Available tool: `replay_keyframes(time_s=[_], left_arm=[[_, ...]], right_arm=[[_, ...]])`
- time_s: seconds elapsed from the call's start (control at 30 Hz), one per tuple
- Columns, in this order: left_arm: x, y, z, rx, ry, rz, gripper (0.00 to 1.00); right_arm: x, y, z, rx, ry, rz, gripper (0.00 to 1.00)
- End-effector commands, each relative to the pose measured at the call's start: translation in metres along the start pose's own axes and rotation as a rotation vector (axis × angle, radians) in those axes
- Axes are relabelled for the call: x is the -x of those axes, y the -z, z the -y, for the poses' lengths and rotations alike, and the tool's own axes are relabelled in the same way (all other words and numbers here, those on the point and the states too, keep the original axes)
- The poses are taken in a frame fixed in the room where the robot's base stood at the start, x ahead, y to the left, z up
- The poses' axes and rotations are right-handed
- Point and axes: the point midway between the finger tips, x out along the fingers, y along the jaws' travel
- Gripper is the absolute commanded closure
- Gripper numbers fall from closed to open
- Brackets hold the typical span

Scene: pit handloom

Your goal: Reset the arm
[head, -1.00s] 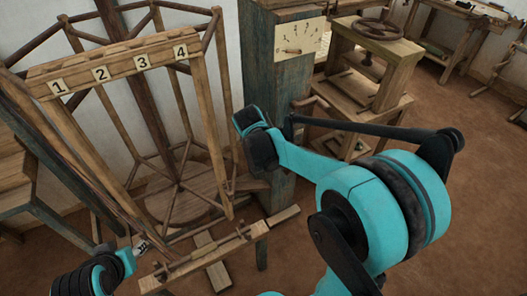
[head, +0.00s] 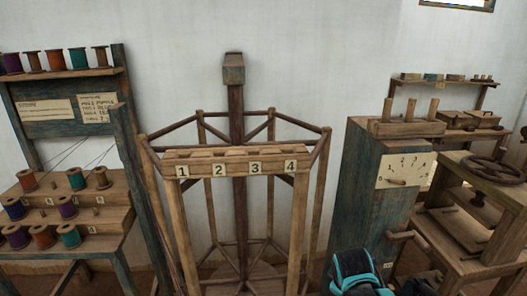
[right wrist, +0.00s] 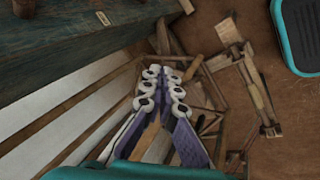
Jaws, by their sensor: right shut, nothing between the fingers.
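My right gripper (right wrist: 163,80) shows in the right wrist view, shut with nothing between its purple, white-rollered fingers. It points down over wooden frame parts and the brown floor, with no contact that I can make out. In the head view, a teal and black part of my arm (head: 355,270) shows at the bottom edge, in front of the blue-grey dial cabinet (head: 362,200). The head view does not show the right fingers. My left gripper is in neither current view.
A wooden warping frame (head: 237,160) numbered 1 to 4 stands in the middle. A stepped rack (head: 95,192) with coloured spools is at left. A wooden press (head: 482,195) with a handwheel stands at right. A dark wooden surface (right wrist: 75,45) is at upper left in the wrist view.

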Motion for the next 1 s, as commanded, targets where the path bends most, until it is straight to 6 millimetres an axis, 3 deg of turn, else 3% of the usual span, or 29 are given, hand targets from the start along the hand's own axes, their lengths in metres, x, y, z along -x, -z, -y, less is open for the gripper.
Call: replay_keyframes(time_s=[0.1, 0.2, 0.4, 0.6, 1.0], left_arm=[[0.000, 0.000, 0.000, 0.000, 0.000, 0.000, 0.60], [0.000, 0.000, 0.000, 0.000, 0.000, 0.000, 0.60], [0.000, 0.000, 0.000, 0.000, 0.000, 0.000, 0.60], [0.000, 0.000, 0.000, 0.000, 0.000, 0.000, 0.60], [0.000, 0.000, 0.000, 0.000, 0.000, 0.000, 0.60]], right_arm=[[0.030, -0.015, 0.032, -0.216, 0.012, -0.076, 1.00], [0.047, -0.026, 0.058, -0.404, 0.032, -0.139, 1.00], [0.063, -0.043, 0.099, -0.701, 0.084, -0.229, 1.00], [0.066, -0.048, 0.115, -0.826, 0.113, -0.264, 1.00], [0.066, -0.048, 0.115, -0.835, 0.115, -0.266, 1.00]])
